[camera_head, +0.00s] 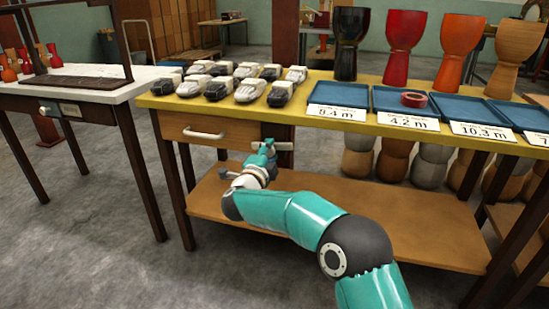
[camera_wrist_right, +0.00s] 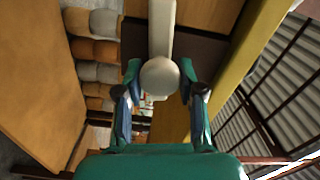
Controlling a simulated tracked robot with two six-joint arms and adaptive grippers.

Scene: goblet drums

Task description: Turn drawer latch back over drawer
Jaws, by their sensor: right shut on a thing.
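The wooden drawer (camera_head: 225,130) with its pale bar handle (camera_head: 203,133) is under the left end of the yellow-topped bench and looks closed. The pale latch (camera_head: 285,146) shows just right of the drawer front, roughly level and partly hidden by my gripper. In the right wrist view the latch bar (camera_wrist_right: 162,28) runs up from its round knob (camera_wrist_right: 160,77). My right gripper (camera_head: 267,149) is shut on the knob, one finger on each side. Whether the latch overlaps the drawer's edge I cannot tell. My left gripper is not in view.
Several shoe-like black-and-white items (camera_head: 250,90) crowd the bench top (camera_head: 300,104) above the drawer. Blue trays (camera_head: 340,95) and number cards stand to their right. A lower shelf (camera_head: 420,225) lies beneath my arm. A white-topped table (camera_head: 80,75) stands at left.

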